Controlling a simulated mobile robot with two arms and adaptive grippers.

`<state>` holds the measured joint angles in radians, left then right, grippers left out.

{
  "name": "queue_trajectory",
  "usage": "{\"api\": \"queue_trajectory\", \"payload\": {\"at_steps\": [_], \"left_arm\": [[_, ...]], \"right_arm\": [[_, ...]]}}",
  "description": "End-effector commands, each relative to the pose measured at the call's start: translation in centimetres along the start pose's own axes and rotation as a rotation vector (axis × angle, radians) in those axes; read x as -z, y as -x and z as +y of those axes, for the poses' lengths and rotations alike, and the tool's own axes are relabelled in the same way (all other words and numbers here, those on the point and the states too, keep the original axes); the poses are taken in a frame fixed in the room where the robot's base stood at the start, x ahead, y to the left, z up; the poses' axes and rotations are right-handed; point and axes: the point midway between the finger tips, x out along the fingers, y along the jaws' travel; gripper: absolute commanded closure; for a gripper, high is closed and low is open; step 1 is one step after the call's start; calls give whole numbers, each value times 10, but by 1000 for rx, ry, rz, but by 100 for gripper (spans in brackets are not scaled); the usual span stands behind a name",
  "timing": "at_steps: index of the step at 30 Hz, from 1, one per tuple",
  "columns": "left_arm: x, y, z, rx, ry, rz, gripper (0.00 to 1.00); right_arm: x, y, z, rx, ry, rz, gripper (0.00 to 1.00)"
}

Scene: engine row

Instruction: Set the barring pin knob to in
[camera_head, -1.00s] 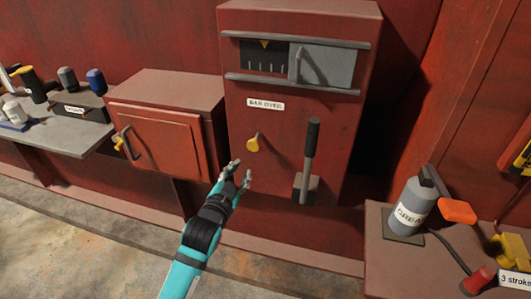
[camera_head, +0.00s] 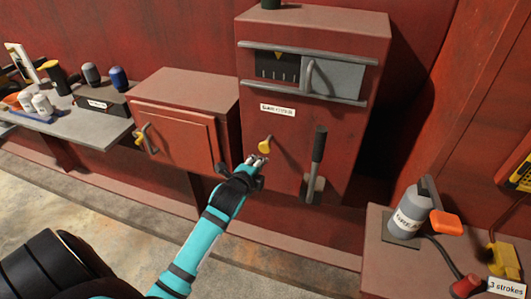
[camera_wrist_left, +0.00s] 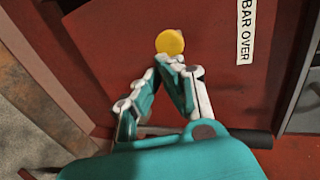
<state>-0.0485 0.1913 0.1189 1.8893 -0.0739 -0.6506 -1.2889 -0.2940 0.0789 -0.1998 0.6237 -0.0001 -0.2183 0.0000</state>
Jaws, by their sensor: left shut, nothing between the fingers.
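The yellow barring pin knob (camera_head: 265,144) sticks out of the front of the tall red cabinet (camera_head: 290,150), below a white label (camera_head: 277,110). In the left wrist view the knob (camera_wrist_left: 170,42) is a round yellow disc, and the label reads BAR OVER (camera_wrist_left: 245,30). My left gripper (camera_head: 259,161) is shut and empty, with its fingertips just below the knob. In the left wrist view the closed fingertips (camera_wrist_left: 170,60) meet at the knob's lower edge; I cannot tell whether they touch it. My right gripper is not in view.
A black-handled lever (camera_head: 317,165) stands just right of the knob. A sliding cover with a handle (camera_head: 333,77) is above. A smaller red cabinet (camera_head: 180,135) stands left. A grey bottle (camera_head: 407,212) sits on the bench at right.

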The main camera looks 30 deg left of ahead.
Motion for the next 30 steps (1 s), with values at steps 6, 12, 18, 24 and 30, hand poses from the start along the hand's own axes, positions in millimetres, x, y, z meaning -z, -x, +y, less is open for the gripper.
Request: {"api": "queue_trajectory", "payload": {"at_steps": [6, 12, 18, 24, 30], "left_arm": [[1, -35, -10, 1, 3, 1, 100], [1, -47, -12, 1, 1, 2, 100], [0, -49, -12, 1, 0, 1, 100], [0, -51, -13, 1, 0, 2, 100], [0, -69, -19, 0, -3, 0, 100]], "right_arm": [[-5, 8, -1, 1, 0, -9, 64], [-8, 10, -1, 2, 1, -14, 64], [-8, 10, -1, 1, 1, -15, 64], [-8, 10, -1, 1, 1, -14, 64], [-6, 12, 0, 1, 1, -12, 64]]}}
